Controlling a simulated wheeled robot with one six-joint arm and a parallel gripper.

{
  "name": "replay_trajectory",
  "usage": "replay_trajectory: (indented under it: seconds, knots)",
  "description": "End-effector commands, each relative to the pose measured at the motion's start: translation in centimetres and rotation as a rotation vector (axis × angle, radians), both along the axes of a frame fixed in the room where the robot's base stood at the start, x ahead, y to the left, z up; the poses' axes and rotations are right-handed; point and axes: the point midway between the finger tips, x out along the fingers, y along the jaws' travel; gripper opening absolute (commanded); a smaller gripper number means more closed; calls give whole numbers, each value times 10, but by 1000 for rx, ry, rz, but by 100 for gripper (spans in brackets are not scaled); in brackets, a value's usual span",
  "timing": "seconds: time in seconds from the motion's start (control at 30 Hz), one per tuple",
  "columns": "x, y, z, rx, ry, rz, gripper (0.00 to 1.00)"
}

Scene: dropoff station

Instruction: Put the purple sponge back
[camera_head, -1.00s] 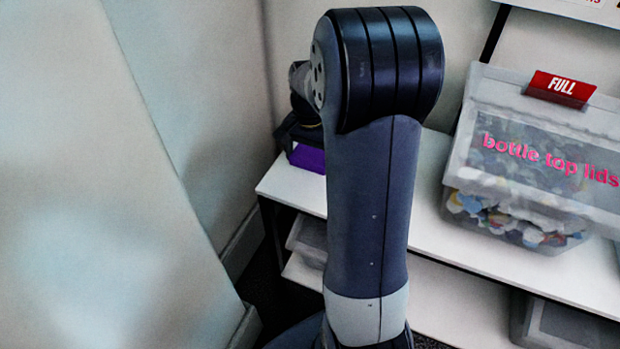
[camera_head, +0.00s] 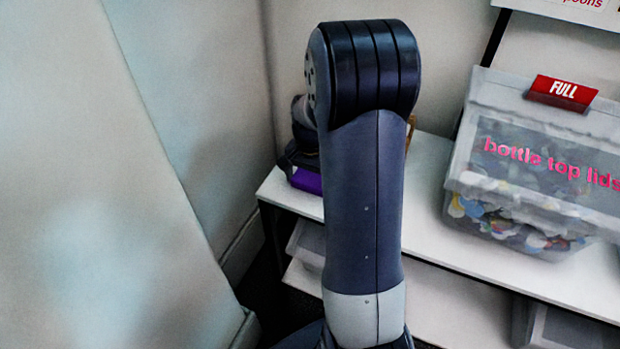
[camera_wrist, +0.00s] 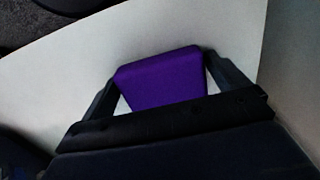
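The purple sponge (camera_wrist: 162,80) is between the two fingers of my gripper (camera_wrist: 161,72) in the wrist view. The fingers appear to press on its two sides, with small gaps near the palm. In the head view, the sponge (camera_head: 306,181) shows as a small purple patch below my dark gripper (camera_head: 300,160), at the left end of the white shelf (camera_head: 425,185). My arm hides most of the gripper there. I cannot tell whether the sponge touches the shelf top.
A clear box of bottle top lids (camera_head: 535,170) with a red FULL tag (camera_head: 562,92) stands on the shelf to the right. Walls close in at the left and behind. A lower shelf holds grey bins (camera_head: 565,325). The shelf top between arm and box is bare.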

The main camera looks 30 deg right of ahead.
Motion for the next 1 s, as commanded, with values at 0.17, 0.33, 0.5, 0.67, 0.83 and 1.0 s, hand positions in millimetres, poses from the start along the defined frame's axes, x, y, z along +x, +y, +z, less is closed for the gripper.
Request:
replay_trajectory:
  seconds: [0.17, 0.33, 0.5, 0.67, 0.83, 1.0]
  knots:
    - [0, 0, 0, 0, 0, 0, 100]
    - [0, 0, 4, 0, 0, 0, 100]
    - [1, 0, 26, -2, -4, 0, 100]
    - [1, 0, 62, -2, -5, 0, 100]
    - [1, 0, 96, -2, -4, 0, 100]
    - [1, -1, 117, -1, -2, 0, 100]
